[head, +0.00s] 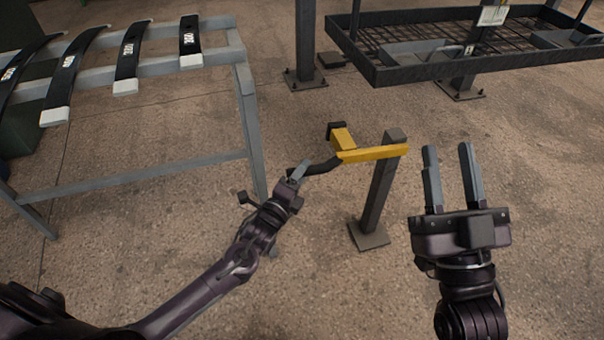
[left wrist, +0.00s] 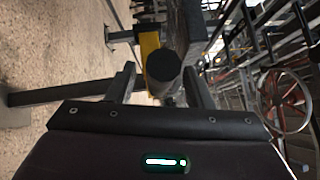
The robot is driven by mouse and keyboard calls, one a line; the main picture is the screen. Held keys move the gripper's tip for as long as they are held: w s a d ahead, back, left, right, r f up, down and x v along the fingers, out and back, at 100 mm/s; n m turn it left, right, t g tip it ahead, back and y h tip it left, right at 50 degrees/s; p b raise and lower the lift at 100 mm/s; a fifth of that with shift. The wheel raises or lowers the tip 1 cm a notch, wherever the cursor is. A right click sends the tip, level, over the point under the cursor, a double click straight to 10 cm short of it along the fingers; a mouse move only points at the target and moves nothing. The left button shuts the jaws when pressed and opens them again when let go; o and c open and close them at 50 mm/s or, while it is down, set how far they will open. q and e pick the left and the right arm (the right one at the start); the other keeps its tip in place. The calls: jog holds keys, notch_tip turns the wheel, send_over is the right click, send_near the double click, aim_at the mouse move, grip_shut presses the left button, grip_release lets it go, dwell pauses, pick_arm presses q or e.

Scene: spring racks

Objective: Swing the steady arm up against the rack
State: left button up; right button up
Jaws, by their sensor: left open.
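The steady arm is a yellow bar (head: 372,154) at the top of a short grey post (head: 378,200), sticking out level to the left. A second short yellow piece with a dark block (head: 336,129) branches off it toward the back. A black curved handle (head: 325,165) is at its left end. My left gripper (head: 299,171) is at that handle, fingers open. In the left wrist view the handle's round black end (left wrist: 164,73) shows between the open fingers (left wrist: 162,85), with the yellow bar (left wrist: 152,45) behind; contact cannot be told. My right gripper (head: 452,165) is open and empty, right of the post.
A grey rack (head: 250,115) with several dark leaf springs (head: 128,58) stands at the left. A black mesh tray frame (head: 375,72) stands at the upper right. Bare floor (head: 545,180) lies between and around them.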

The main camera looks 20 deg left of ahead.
pick_arm(q)
jog(key=shift+w, duration=0.45)
jog(key=shift+d, duration=0.1)
grip_shut()
